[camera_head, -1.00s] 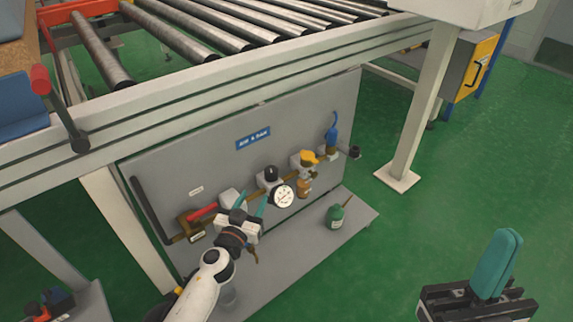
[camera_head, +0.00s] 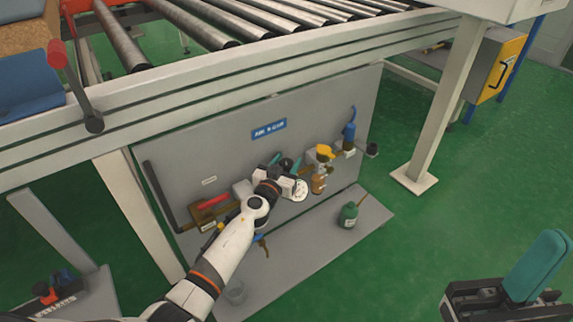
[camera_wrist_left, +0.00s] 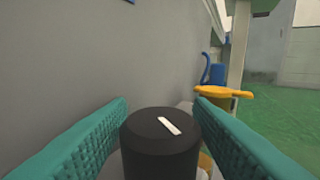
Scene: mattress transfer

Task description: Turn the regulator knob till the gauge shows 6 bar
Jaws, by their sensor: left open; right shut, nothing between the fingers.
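The black regulator knob (camera_wrist_left: 158,143), with a white mark on its top, sits between the teal fingers of my left gripper (camera_wrist_left: 162,104) in the left wrist view. The fingers are open, one on each side of the knob; I cannot tell whether they touch it. In the head view my left gripper (camera_head: 285,161) reaches to the knob and largely hides it. The white gauge (camera_head: 300,190) is just below and right of the gripper, and its needle is too small to read. My right gripper (camera_head: 535,268) is shut and empty at the lower right.
A yellow valve handle (camera_head: 325,151) and a blue fitting (camera_head: 349,133) lie right of the knob on the grey panel (camera_head: 190,165). The conveyor frame (camera_head: 250,75) overhangs the panel.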

